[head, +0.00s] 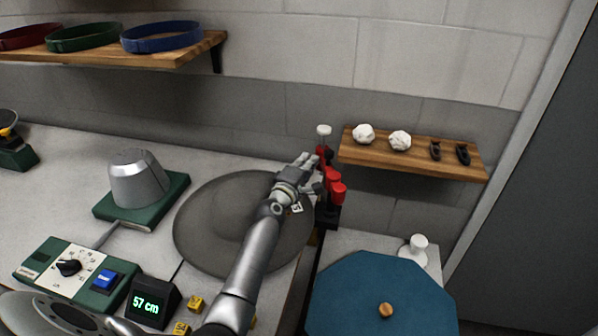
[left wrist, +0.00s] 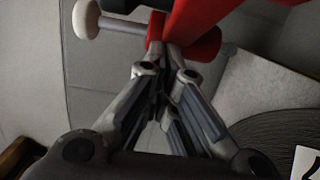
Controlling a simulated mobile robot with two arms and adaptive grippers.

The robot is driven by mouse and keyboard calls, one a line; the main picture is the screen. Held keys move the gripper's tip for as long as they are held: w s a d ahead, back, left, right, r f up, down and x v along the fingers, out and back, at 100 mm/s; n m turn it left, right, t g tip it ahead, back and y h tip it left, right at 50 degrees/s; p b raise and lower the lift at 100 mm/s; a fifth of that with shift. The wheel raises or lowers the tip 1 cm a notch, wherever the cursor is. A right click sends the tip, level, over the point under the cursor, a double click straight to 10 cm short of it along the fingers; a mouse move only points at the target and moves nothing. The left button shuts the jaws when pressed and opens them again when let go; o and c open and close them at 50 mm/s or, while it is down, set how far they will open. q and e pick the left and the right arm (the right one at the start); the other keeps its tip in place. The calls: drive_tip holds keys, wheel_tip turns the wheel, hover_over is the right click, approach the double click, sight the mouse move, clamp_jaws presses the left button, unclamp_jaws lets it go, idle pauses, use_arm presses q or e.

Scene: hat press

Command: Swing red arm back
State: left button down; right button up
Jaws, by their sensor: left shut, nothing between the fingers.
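The red arm (head: 322,158) belongs to a red and black device at the right end of the counter, beside the large dark disc. A white knob (head: 323,130) tops it. My left gripper (head: 309,168) is just left of the device, its fingers close to the red parts. In the left wrist view the red arm (left wrist: 197,18) crosses the top, with the white knob (left wrist: 87,18) at upper left. There the shut, empty fingertips (left wrist: 168,55) are right at the red parts; whether they touch, I cannot tell. My right gripper is not in view.
The dark round disc (head: 215,225) lies under my left forearm. A wooden shelf (head: 400,160) with white lumps and dark pieces hangs right of the device. A grey hat form (head: 138,182) and a dial panel (head: 72,272) are left.

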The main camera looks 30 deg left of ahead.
use_arm(q)
drive_tip(key=s, duration=1.1)
drive_tip(key=shift+s+d, duration=0.3)
drive_tip(key=shift+d, duration=0.15)
drive_tip(key=shift+f, duration=0.1)
